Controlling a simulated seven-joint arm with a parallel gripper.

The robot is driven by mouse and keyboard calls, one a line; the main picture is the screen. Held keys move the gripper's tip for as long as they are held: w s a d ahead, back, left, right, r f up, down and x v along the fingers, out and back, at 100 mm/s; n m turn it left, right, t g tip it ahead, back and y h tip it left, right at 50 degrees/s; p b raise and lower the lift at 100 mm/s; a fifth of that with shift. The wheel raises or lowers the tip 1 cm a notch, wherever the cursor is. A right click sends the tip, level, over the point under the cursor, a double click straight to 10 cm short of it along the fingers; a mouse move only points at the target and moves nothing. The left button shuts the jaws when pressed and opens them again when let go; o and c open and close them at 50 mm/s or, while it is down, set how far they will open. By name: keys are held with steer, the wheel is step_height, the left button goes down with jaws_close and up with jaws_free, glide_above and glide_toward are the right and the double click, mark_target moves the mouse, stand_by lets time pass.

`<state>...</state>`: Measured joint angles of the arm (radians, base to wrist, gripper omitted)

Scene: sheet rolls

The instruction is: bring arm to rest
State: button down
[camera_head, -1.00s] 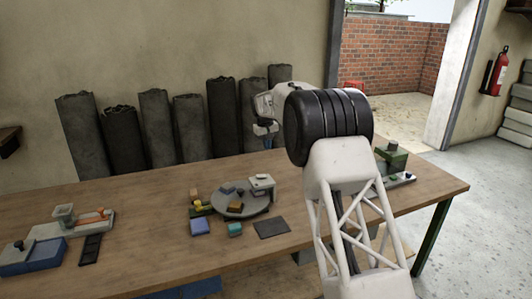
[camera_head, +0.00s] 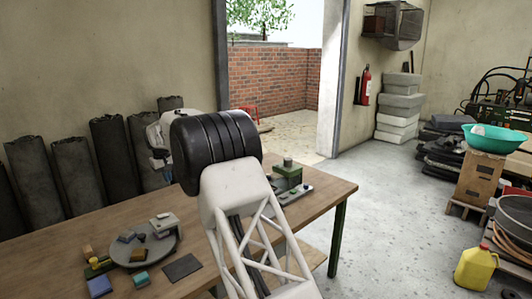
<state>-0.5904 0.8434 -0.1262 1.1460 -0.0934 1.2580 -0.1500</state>
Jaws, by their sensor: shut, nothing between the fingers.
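My arm rises from the bottom of the view, with a white truss link and a large black ribbed joint in front of the table (camera_head: 318,190). Beyond the joint, a white part of my arm shows at its left. My gripper (camera_head: 164,160) shows small and partly hidden at the lower end of that part, above the back of the table and in front of the dark rolls (camera_head: 115,160). It is shut and holds nothing. Its fingertips are hard to make out.
A round grey plate with small blocks (camera_head: 130,255) and a dark flat pad (camera_head: 182,267) lie on the table. A green device (camera_head: 288,172) stands right of my arm. Grey floor (camera_head: 385,200) is free. A yellow jug (camera_head: 475,268) and a teal basin (camera_head: 495,138) are far right.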

steer(key=s+d+r+m, duration=0.1)
steer(key=s+d+r, duration=0.4)
steer(key=d, duration=0.5)
steer(key=s+d+r+m, duration=0.1)
steer(key=s+d+r, duration=0.1)
steer(key=d+r, duration=0.75)
steer(key=s+d+r+m, duration=0.1)
steer(key=s+d+r, duration=0.1)
steer(key=s+d, duration=0.75)
steer(key=s+d+r+m, duration=0.1)
steer(key=s+d+r, duration=0.2)
steer(key=s+d, duration=0.65)
steer(key=s+d+f+m+t, duration=0.1)
steer(key=s+d+f+m, duration=0.15)
steer(key=s+d, duration=1.4)
steer(key=s+d+f, duration=0.2)
steer(key=s+f, duration=0.1)
steer(key=s, duration=0.4)
steer(key=s+d+f+m, duration=0.1)
steer(key=s+d+f, duration=0.1)
steer(key=s, duration=0.6)
steer(key=s+d+f+m, duration=0.1)
steer(key=s+d+f, duration=0.1)
steer(key=s+f, duration=0.2)
steer(key=s, duration=0.3)
steer(key=shift+s+d+t, duration=0.25)
steer(key=shift+d+t, duration=0.15)
